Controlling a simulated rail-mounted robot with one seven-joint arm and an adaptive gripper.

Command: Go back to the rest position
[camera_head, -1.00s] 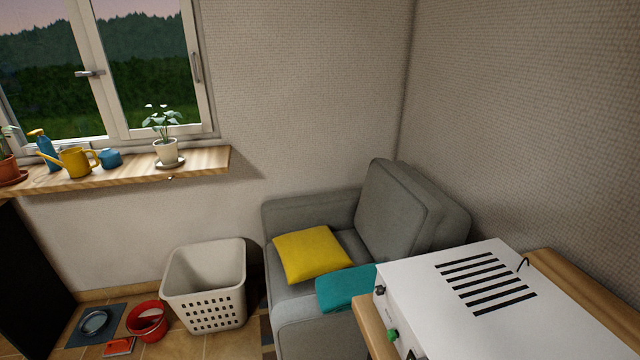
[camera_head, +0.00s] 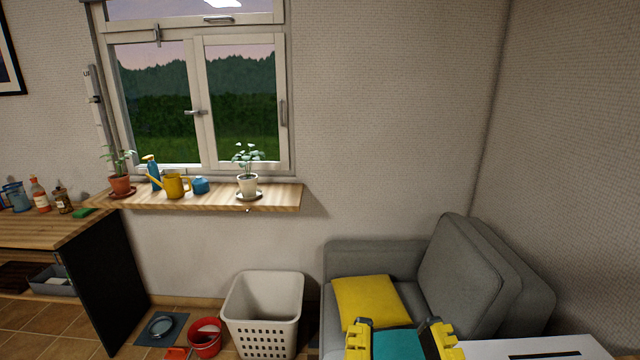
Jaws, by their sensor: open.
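My gripper (camera_head: 398,338) shows at the bottom edge of the head view, right of the middle. Its two yellow-and-black fingers stand apart, so it is open. The teal cushion (camera_head: 396,345) shows between the fingers, on or in front of the sofa; I cannot tell from this view whether the fingers touch it. The rest of my arm is out of view.
A grey sofa (camera_head: 462,268) with a yellow cushion (camera_head: 368,300) stands at the right. A white appliance (camera_head: 530,347) is at the bottom right. A white laundry basket (camera_head: 262,318), red bucket (camera_head: 205,338) and windowsill (camera_head: 215,203) with plants are left. A wooden counter (camera_head: 45,230) is far left.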

